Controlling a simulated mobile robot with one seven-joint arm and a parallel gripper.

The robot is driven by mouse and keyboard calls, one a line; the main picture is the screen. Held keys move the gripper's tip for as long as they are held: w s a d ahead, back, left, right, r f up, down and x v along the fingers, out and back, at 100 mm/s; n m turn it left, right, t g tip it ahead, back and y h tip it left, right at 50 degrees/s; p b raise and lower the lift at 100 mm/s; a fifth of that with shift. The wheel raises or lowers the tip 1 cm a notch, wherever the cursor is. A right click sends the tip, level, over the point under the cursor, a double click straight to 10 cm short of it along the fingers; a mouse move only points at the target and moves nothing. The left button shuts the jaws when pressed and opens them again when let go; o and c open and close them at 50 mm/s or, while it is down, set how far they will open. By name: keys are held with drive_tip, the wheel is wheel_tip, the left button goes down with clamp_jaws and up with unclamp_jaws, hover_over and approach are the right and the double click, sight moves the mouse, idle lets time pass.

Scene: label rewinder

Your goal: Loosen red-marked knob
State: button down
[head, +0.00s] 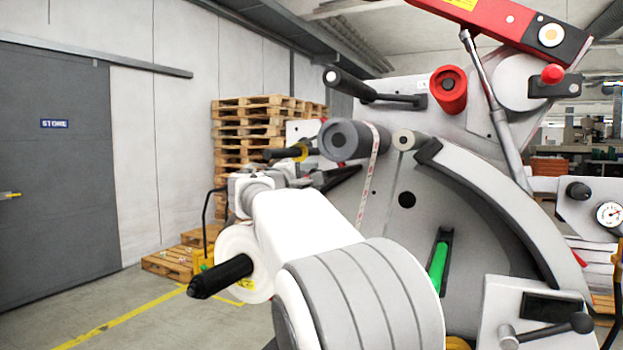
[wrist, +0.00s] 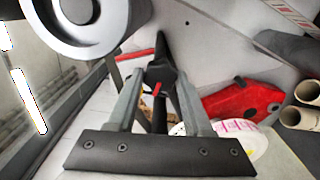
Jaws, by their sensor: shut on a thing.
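The red-marked knob (wrist: 163,73) is black with a small red mark on its near face, and it shows in the middle of the wrist view. A long black bar or lever runs behind it, up and down in the picture. My gripper (wrist: 160,84) has one grey finger on each side of the knob and is shut on it. In the head view, my white and grey arm reaches forward to the machine's left side. The knob and fingertips cannot be made out clearly there.
A large grey roller (wrist: 95,22) is close at upper left in the wrist view. A red part (wrist: 243,101) and cardboard cores (wrist: 303,117) lie to the right. In the head view, the machine panel (head: 440,205) fills the right, with stacked pallets (head: 262,108) behind. Floor is clear at left.

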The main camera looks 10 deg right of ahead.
drive_tip(key=shift+c, duration=1.5)
unclamp_jaws()
drive_tip(key=b+v, duration=0.3)
drive_tip(key=v, duration=1.4)
drive_tip(key=shift+s+a, duration=0.15)
